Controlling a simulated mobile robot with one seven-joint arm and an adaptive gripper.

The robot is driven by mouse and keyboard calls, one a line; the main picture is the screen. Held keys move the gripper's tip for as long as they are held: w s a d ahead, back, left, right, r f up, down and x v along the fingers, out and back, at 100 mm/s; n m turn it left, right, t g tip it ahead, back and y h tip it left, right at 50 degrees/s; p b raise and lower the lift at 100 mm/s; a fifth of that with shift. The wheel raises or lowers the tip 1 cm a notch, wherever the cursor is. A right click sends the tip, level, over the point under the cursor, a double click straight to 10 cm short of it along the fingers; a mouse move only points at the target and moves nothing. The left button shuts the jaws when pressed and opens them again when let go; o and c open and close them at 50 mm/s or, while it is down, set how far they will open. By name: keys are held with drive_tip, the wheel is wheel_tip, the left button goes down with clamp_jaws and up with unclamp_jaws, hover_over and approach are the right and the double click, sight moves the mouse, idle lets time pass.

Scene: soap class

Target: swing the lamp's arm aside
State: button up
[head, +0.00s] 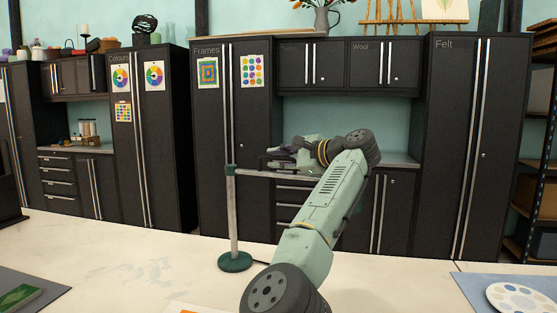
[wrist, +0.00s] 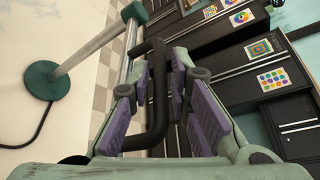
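The desk lamp has a dark green round base (head: 235,263), a pale upright post (head: 233,215) and a level arm (head: 254,173) reaching right from the post's top. In the wrist view, the base (wrist: 47,80) is at the left, and a black U-shaped handle (wrist: 158,100) stands out beside the lamp's arm. My gripper (head: 276,160) is at the lamp's arm in the head view. In the wrist view, its purple-padded fingers (wrist: 160,78) lie on both sides of the handle, close to it. Whether the pads press on the handle is unclear. The lamp's far end is hidden behind my arm.
The pale table (head: 130,255) is mostly clear around the lamp base. A green item on a grey mat (head: 30,290) lies at the front left. A paint palette (head: 520,297) lies on a blue mat at the front right. Dark cabinets (head: 455,140) line the back wall.

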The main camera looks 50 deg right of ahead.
drive_tip(key=shift+s, duration=0.1)
drive_tip(key=v, duration=1.2)
drive_tip(key=shift+c, duration=0.3)
